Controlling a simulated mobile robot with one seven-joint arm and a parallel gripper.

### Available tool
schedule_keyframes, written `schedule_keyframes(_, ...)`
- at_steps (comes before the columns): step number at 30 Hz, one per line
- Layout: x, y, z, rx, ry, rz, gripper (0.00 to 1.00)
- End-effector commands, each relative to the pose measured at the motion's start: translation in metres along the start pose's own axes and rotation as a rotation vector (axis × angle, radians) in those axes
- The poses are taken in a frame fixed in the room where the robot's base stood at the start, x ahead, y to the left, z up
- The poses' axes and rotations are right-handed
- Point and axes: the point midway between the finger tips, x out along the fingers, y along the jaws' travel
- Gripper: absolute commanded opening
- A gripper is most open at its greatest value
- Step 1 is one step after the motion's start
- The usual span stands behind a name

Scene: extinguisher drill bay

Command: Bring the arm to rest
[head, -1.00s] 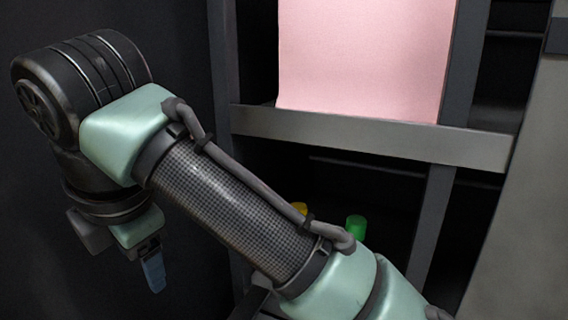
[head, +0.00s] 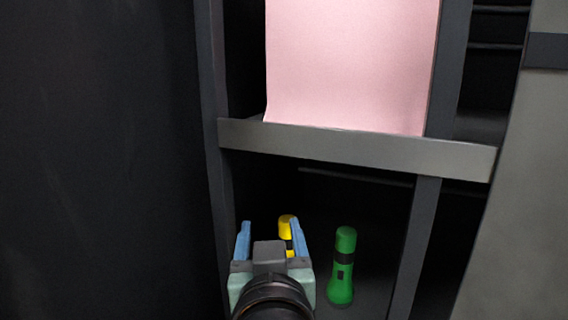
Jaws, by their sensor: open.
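My gripper (head: 270,238) shows at the bottom of the head view, left of centre. Its two blue fingers are spread apart and point away from the camera, toward the lower opening of the rack. Nothing is seen held between them. The rest of my arm runs out of the picture at the bottom edge.
A yellow flashlight (head: 286,222) stands behind the right finger, partly hidden. Dark uprights flank the opening. The left side is a dark surface.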

Motion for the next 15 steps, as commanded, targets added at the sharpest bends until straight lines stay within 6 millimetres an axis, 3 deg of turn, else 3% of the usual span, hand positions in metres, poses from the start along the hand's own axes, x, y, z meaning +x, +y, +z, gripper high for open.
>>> schedule_keyframes(2,-0.008,0.021,0.013,0.05,0.0,0.071,0.68)
schedule_keyframes(3,-0.011,0.019,-0.008,0.047,0.056,0.066,0.68)
schedule_keyframes(8,-0.028,0.02,-0.066,0.037,0.239,0.066,0.68)
schedule_keyframes(15,-0.082,0.02,-0.161,0.024,0.569,0.071,0.68)
